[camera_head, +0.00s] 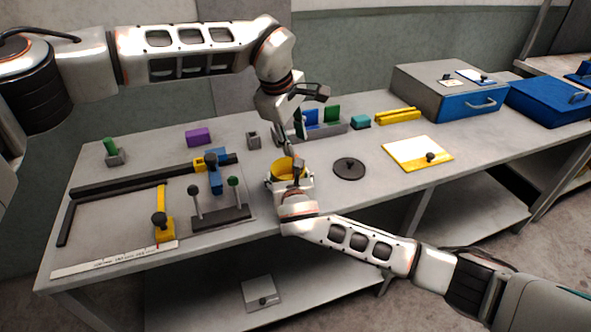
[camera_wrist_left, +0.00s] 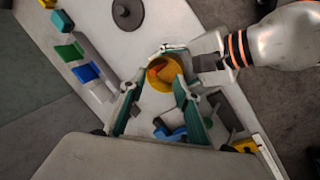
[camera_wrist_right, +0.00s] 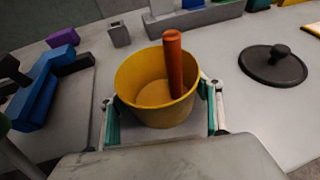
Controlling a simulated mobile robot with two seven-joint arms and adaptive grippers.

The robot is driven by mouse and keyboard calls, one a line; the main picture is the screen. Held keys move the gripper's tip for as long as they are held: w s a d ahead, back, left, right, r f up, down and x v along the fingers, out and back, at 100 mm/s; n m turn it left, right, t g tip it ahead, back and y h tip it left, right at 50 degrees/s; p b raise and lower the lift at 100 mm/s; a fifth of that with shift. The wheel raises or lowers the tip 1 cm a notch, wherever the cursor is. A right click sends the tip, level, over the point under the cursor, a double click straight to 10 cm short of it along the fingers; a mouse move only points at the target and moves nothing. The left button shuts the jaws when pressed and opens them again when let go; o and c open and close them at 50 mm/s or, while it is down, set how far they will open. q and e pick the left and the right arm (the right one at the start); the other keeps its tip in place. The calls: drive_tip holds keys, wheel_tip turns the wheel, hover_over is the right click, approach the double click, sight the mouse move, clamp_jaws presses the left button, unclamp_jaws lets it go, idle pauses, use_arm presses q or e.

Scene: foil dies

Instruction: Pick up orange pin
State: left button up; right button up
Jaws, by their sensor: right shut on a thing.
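The orange pin (camera_wrist_right: 173,62) stands inside the yellow cup (camera_wrist_right: 152,105), its top rising above the rim and leaning against the cup's right side in the right wrist view. My right gripper (camera_wrist_right: 163,115) is shut on the yellow cup, one finger on each side. The cup (camera_head: 284,168) is near the front edge of the table in the head view, where I cannot make out the pin clearly. My left gripper (camera_head: 300,128) is open and empty above and behind the cup. In the left wrist view the orange pin (camera_wrist_left: 162,70) shows in the cup, just beyond the spread fingers.
A black round lid (camera_head: 349,169) lies right of the cup. A grey rack (camera_head: 322,129) with blue and green plates stands behind. A blue clamp fixture (camera_head: 215,178) and a dark stand (camera_head: 221,218) are at left. A yellow-edged white plate (camera_head: 416,153) lies further right.

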use_arm(q)
drive_tip(key=shift+w+d+f+m+t+y, duration=0.1)
drive_tip(key=shift+w+f+m+t+y, duration=0.45)
drive_tip(key=shift+f+m, duration=1.1)
drive_tip(key=shift+w+d+f+m+g+y, duration=0.1)
drive_tip(key=shift+w+f+m+y, duration=0.15)
drive_tip(key=shift+w+f+m, duration=1.3)
drive_tip(key=shift+w+d+f+m+t+y, duration=0.1)
drive_tip(key=shift+f+m+t+y, duration=0.25)
drive_tip(key=shift+f+m, duration=1.4)
drive_tip(key=shift+r+m, duration=0.45)
drive_tip(key=shift+r, duration=0.1)
clamp_jaws()
